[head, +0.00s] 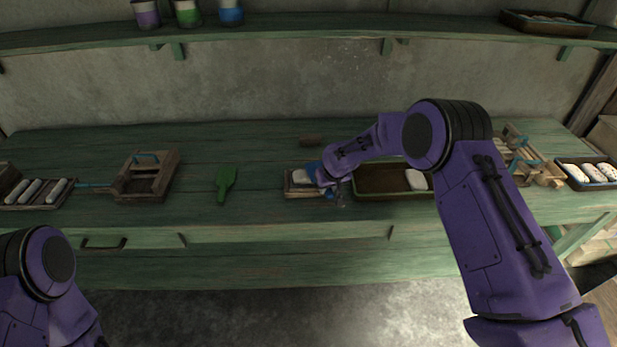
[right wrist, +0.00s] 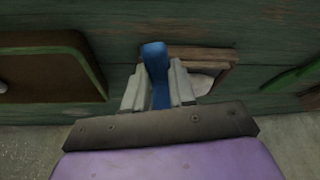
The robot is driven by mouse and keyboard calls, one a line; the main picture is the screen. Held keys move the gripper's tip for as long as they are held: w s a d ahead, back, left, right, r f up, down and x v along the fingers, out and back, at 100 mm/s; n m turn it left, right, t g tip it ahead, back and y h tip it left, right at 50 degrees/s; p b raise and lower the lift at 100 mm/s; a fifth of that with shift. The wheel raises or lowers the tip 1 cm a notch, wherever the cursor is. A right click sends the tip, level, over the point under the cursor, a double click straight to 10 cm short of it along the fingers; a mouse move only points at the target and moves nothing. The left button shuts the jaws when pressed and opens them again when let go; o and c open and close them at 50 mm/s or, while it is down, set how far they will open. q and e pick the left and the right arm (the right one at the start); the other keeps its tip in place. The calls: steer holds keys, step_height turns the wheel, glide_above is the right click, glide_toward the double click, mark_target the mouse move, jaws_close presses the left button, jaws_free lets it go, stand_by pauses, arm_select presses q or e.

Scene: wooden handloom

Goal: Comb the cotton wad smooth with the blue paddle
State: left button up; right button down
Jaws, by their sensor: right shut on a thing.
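My right gripper (right wrist: 158,90) is shut on the blue paddle (right wrist: 154,60), whose blue shows between the two grey fingers in the right wrist view. In the head view the blue paddle (head: 313,170) is at the right part of a small wooden tray (head: 290,194), partly hidden by my right gripper (head: 333,185). The white cotton wad (head: 300,176) lies in that tray, left of the paddle; part of it also shows in the right wrist view (right wrist: 200,84). I cannot tell whether the paddle touches the wad. My left gripper is out of view; only my left arm shows.
A green paddle (head: 225,183) lies left of the tray. A dark green-rimmed tray (head: 384,196) with a white piece stands close on the right. A small loom (head: 146,177) and a tray of white rolls (head: 38,205) stand left. A brown block (head: 311,140) lies behind.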

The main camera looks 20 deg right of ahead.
steer(key=shift+w+a, duration=0.25)
steer(key=shift+a, duration=0.6)
steer(key=shift+w+a, duration=0.2)
steer(key=shift+a, duration=0.6)
steer(key=shift+w+a, duration=0.25)
steer(key=shift+a, duration=0.6)
steer(key=shift+d, duration=0.2)
steer(key=d, duration=0.1)
steer(key=s+d, duration=0.1)
steer(key=d, duration=0.1)
steer(key=shift+d+p, duration=0.3)
steer(key=shift+p, duration=0.1)
steer(key=shift+s+d, duration=0.2)
steer(key=shift+d, duration=0.35)
steer(key=shift+a, duration=0.1)
steer(key=shift+w+a+b, duration=0.1)
steer(key=shift+w+a, duration=0.15)
steer(key=shift+a, duration=0.55)
steer(key=shift+w+a+b, duration=0.1)
steer(key=shift+w+a, duration=0.15)
steer(key=shift+a, duration=0.6)
steer(key=shift+w+a+b, duration=0.1)
steer(key=shift+w+a, duration=0.15)
steer(key=shift+a, duration=0.55)
